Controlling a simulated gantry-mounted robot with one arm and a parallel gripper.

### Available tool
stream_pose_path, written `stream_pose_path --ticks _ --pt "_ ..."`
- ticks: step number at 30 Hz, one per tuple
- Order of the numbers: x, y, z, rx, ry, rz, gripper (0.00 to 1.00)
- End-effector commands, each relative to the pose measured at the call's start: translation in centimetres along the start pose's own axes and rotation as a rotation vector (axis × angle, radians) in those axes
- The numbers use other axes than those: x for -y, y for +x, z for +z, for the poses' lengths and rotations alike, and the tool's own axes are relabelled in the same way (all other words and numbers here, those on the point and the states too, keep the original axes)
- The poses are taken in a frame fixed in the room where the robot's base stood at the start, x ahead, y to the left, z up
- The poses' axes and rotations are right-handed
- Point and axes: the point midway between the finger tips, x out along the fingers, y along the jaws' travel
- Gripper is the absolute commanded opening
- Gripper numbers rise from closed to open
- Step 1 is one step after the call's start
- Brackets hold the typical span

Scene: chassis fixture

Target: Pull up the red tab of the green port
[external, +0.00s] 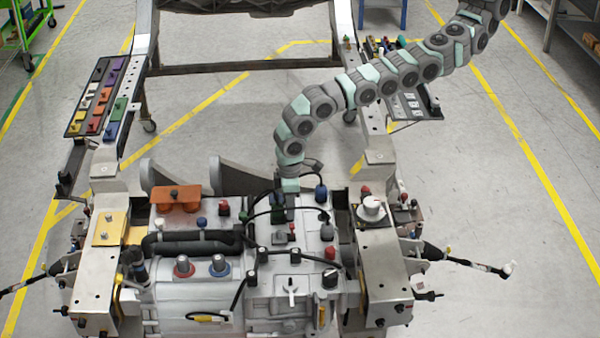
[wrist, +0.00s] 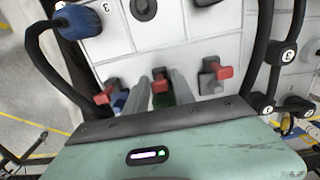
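The green port (wrist: 163,98) is in the wrist view, partly hidden between my gripper's fingers. A gap shows between the fingers, and I cannot tell whether either touches the tab. The red tab there is too small to make out.
In the wrist view, a red tab on a blue port (wrist: 105,95) lies left and another on a dark port (wrist: 222,73) lies right. A blue plug (wrist: 80,20) with a black cable is at upper left. Black cables (wrist: 265,75) run close on the right.

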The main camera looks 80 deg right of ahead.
Motion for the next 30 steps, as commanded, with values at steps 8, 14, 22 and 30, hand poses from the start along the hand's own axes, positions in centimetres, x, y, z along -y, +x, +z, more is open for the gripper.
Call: stream_pose_path --ticks 8,14,22,30 --pt "0.0 -0.1 0.0 0.0 0.0 0.0 0.33" --pt "0.0 -1.5 0.0 0.0 0.0 0.0 0.33" --pt "0.0 -4.1 0.0 0.0 0.0 0.0 0.33" --pt "0.0 -6.7 0.0 0.0 0.001 0.0 0.33"
